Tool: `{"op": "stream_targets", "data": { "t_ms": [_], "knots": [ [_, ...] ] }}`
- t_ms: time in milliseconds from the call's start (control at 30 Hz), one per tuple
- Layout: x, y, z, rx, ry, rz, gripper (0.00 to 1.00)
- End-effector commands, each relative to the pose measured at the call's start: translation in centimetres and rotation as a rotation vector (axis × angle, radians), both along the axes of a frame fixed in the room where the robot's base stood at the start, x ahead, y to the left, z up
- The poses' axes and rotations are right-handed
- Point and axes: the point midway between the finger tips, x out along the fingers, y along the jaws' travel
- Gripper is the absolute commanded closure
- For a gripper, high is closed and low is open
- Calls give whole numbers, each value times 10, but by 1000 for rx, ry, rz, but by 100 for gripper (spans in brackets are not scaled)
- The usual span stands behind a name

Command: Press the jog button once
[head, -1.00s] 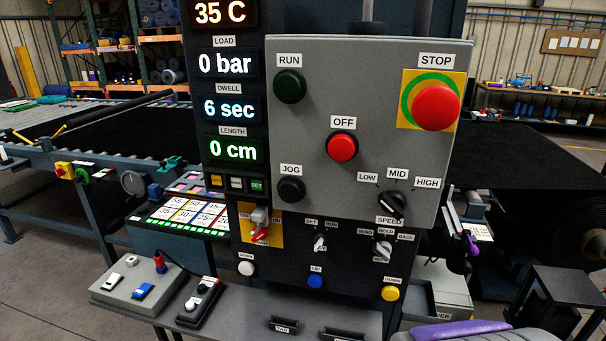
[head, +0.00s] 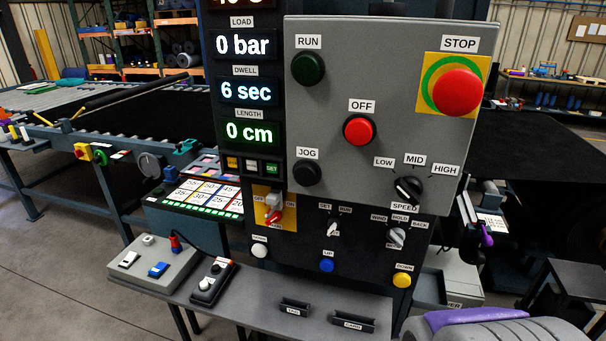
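The black round jog button (head: 306,173) sits at the lower left of the grey control panel (head: 400,110), under its JOG label (head: 307,153). It stands out from the panel and nothing covers it. My gripper's fingertips are not in view. A purple and grey rounded form at the bottom right edge may be part of my arm; I cannot tell.
The dark green RUN button (head: 308,67) is above the jog button, the red OFF button (head: 360,131) right of it, and the large red STOP button (head: 457,92) at upper right. The speed knob (head: 408,190) is lower right. A shelf (head: 270,305) juts out below.

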Motion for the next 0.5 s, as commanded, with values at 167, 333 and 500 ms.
{"op": "stream_targets", "data": {
  "t_ms": [167, 333, 500],
  "knots": [
    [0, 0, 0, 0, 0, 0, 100],
    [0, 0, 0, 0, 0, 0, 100],
    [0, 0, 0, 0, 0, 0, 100]
  ]
}}
